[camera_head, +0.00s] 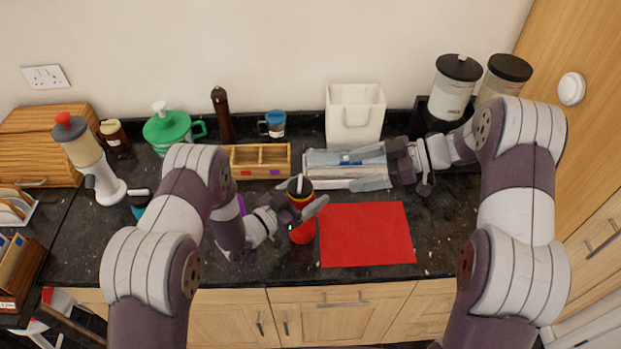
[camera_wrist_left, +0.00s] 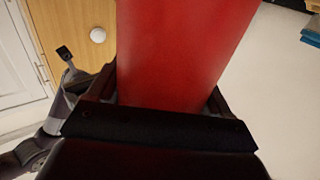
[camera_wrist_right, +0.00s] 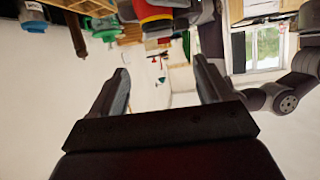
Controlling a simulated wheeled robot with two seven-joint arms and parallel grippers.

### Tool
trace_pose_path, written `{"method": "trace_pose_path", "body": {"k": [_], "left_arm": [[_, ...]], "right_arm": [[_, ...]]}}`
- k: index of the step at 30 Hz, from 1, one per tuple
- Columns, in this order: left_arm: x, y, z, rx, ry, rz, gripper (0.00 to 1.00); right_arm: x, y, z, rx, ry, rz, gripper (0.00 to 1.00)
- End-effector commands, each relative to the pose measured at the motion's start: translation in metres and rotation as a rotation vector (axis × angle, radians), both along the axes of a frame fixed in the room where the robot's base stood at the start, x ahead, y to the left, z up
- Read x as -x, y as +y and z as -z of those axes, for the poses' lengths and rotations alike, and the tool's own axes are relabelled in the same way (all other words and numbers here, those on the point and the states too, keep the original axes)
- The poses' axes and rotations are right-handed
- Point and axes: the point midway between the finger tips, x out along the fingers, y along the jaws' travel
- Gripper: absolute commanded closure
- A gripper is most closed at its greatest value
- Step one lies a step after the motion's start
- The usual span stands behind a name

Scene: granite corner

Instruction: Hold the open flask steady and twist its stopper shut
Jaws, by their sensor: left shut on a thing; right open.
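The red flask (camera_head: 302,232) stands upright at the left edge of the red mat, with a yellow band near its top. My left gripper (camera_head: 304,211) is shut around its body. Its red side fills the space between the jaws in the left wrist view (camera_wrist_left: 180,50). A dark stopper (camera_head: 299,186) with a pale strip shows at the flask's top. I cannot tell how tightly it sits. My right gripper (camera_head: 352,172) is open and empty, to the right of the flask and apart from it. In the right wrist view its jaws (camera_wrist_right: 160,75) are spread.
The red mat (camera_head: 365,236) is bare. A wooden box (camera_head: 261,172), a white container (camera_head: 355,118), a pepper mill (camera_head: 222,115), a green jug (camera_head: 167,130) and canisters (camera_head: 453,92) line the back. Counter right of the mat is clear.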

Motion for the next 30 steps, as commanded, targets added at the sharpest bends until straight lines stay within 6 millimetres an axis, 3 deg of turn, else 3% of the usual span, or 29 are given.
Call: {"method": "trace_pose_path", "body": {"k": [15, 20, 27, 30], "left_arm": [[0.0, 0.0, 0.001, 0.0, 0.001, 0.0, 0.66], [0.0, 0.0, 0.001, 0.0, 0.001, 0.0, 0.66], [0.0, 0.0, 0.001, 0.0, 0.001, 0.0, 0.66], [0.0, 0.0, 0.001, 0.0, 0.001, 0.0, 0.66]], "right_arm": [[-0.01, 0.097, 0.04, 0.002, -0.016, -0.006, 0.21], [-0.012, 0.109, 0.045, 0.003, -0.017, -0.004, 0.21], [-0.012, 0.109, 0.045, 0.003, -0.017, -0.003, 0.21], [-0.012, 0.109, 0.045, 0.003, -0.017, -0.003, 0.54]]}}
